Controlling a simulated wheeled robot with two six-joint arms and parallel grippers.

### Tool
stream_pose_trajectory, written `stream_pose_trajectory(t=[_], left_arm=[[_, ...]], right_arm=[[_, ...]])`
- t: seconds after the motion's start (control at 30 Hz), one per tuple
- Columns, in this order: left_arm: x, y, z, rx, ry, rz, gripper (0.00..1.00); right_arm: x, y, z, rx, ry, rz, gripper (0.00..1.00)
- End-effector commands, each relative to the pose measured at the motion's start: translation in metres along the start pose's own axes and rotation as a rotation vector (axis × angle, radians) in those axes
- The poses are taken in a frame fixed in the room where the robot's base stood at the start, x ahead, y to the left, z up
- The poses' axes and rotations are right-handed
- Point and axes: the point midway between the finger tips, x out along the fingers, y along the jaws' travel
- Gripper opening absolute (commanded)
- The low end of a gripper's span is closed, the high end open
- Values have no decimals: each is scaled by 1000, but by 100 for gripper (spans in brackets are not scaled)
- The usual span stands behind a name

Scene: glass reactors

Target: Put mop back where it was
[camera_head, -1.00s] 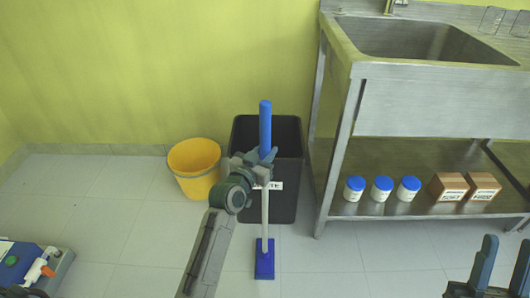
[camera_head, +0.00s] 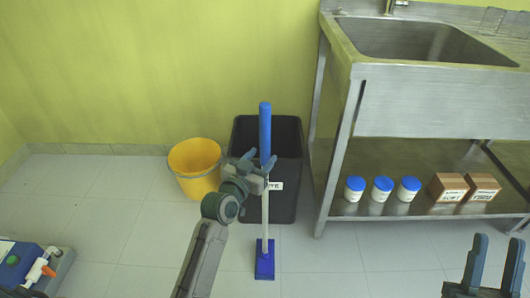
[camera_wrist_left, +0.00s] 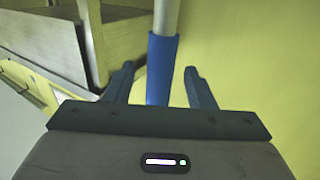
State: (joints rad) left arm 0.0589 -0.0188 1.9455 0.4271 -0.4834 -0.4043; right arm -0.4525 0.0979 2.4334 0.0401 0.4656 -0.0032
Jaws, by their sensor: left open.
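The mop stands upright on the floor in front of the black bin. It has a blue grip (camera_head: 265,130), a pale pole (camera_head: 265,215) and a flat blue head (camera_head: 264,262). My left gripper (camera_head: 259,160) is open at the lower end of the blue grip. In the left wrist view, the grip (camera_wrist_left: 161,70) shows between and beyond the two spread fingers (camera_wrist_left: 158,80), with gaps on both sides. My right gripper (camera_head: 498,240) is open and empty at the lower right of the head view, far from the mop.
A black bin (camera_head: 285,205) stands behind the mop, with a yellow bucket (camera_head: 195,168) left of it. A steel sink table (camera_head: 430,100) is at the right, with blue-lidded jars (camera_head: 381,190) and boxes (camera_head: 448,187) on its shelf. A blue device (camera_head: 25,262) is at lower left.

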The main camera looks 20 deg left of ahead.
Motion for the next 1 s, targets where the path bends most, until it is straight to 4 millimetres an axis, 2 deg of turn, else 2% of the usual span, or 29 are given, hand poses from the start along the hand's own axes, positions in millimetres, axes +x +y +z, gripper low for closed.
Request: stream_pose_trajectory(t=[0.1,0.3,0.57,0.67,0.8,0.9,1.0], left_arm=[[-29,0,0,2,-2,0,50],[-66,0,0,2,-2,0,50],[-92,-1,-2,2,12,-9,50],[-114,-6,-17,5,88,-54,50],[-167,-11,-60,23,295,-127,50],[-206,-7,-94,37,445,-140,50],[-234,0,-118,50,553,-132,50]], right_arm=[[-2,1,12,11,-87,6,36],[-9,1,30,23,-198,13,36],[-14,1,39,30,-256,16,36],[-14,1,40,31,-261,16,36],[-14,1,40,31,-261,16,36],[-14,1,40,31,-260,16,36],[-14,1,40,30,-259,16,36]])
